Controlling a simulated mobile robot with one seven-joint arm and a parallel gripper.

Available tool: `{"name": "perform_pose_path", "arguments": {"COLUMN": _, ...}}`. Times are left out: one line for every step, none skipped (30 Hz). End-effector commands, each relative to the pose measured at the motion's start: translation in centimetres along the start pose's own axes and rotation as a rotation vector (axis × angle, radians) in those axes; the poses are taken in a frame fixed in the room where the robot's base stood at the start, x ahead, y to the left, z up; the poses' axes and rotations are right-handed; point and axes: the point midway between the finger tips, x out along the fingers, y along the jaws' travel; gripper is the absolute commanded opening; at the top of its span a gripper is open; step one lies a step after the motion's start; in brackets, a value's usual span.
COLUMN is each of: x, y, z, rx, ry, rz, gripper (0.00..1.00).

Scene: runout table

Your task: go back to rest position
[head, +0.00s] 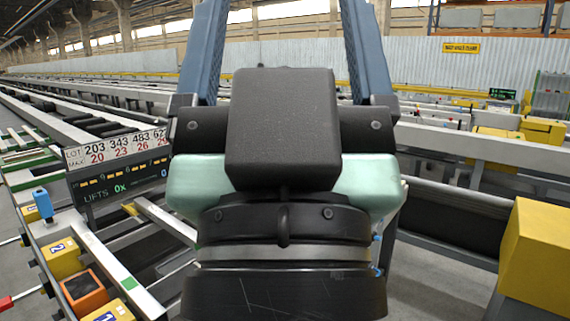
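My own arm fills the middle of the head view, with a dark block in front, mint-green housings at its sides and a black ringed base below. Two blue bars rise behind it to the top edge. I cannot make out my gripper or its fingertips anywhere in this view. The arm hides much of the scene straight ahead.
A yellow box (537,257) is close at right. Long rails run behind. Grey floor (425,285) shows right of my arm.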

Motion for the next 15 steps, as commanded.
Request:
{"name": "perform_pose_path", "arguments": {"x": 2.5, "y": 0.0, "z": -2.3, "rx": 0.001, "ry": -0.002, "rz": 0.0, "gripper": 0.82}}
{"name": "perform_pose_path", "arguments": {"x": 3.2, "y": 0.0, "z": -2.9, "rx": 0.001, "ry": -0.002, "rz": 0.0, "gripper": 0.82}}
{"name": "perform_pose_path", "arguments": {"x": 4.1, "y": 0.0, "z": -3.7, "rx": 0.001, "ry": -0.003, "rz": 0.0, "gripper": 0.82}}
{"name": "perform_pose_path", "arguments": {"x": 4.8, "y": 0.0, "z": -4.3, "rx": 0.002, "ry": -0.003, "rz": -0.001, "gripper": 0.82}}
{"name": "perform_pose_path", "arguments": {"x": 5.4, "y": 0.0, "z": -4.9, "rx": 0.002, "ry": -0.004, "rz": -0.001, "gripper": 0.82}}
{"name": "perform_pose_path", "arguments": {"x": 6.3, "y": 0.0, "z": -5.7, "rx": 0.002, "ry": -0.004, "rz": -0.001, "gripper": 0.82}}
{"name": "perform_pose_path", "arguments": {"x": 6.8, "y": 0.0, "z": -6.2, "rx": 0.002, "ry": -0.005, "rz": -0.001, "gripper": 0.82}}
{"name": "perform_pose_path", "arguments": {"x": 7.4, "y": 0.0, "z": -6.7, "rx": 0.003, "ry": -0.005, "rz": -0.001, "gripper": 0.82}}
{"name": "perform_pose_path", "arguments": {"x": 8.0, "y": 0.0, "z": -7.3, "rx": 0.003, "ry": -0.005, "rz": -0.001, "gripper": 0.82}}
{"name": "perform_pose_path", "arguments": {"x": 8.4, "y": 0.0, "z": -7.7, "rx": 0.003, "ry": -0.005, "rz": -0.001, "gripper": 0.82}}
{"name": "perform_pose_path", "arguments": {"x": 8.8, "y": 0.0, "z": -8.0, "rx": 0.003, "ry": -0.006, "rz": -0.001, "gripper": 0.82}}
{"name": "perform_pose_path", "arguments": {"x": 9.2, "y": 0.0, "z": -8.3, "rx": 0.003, "ry": -0.006, "rz": -0.001, "gripper": 0.82}}
{"name": "perform_pose_path", "arguments": {"x": 9.4, "y": 0.0, "z": -8.6, "rx": 0.003, "ry": -0.006, "rz": -0.001, "gripper": 0.82}}
{"name": "perform_pose_path", "arguments": {"x": 9.6, "y": 0.0, "z": -8.7, "rx": 0.003, "ry": -0.006, "rz": -0.002, "gripper": 0.82}}
{"name": "perform_pose_path", "arguments": {"x": 9.8, "y": 0.0, "z": -8.9, "rx": 0.003, "ry": -0.006, "rz": -0.002, "gripper": 0.82}}
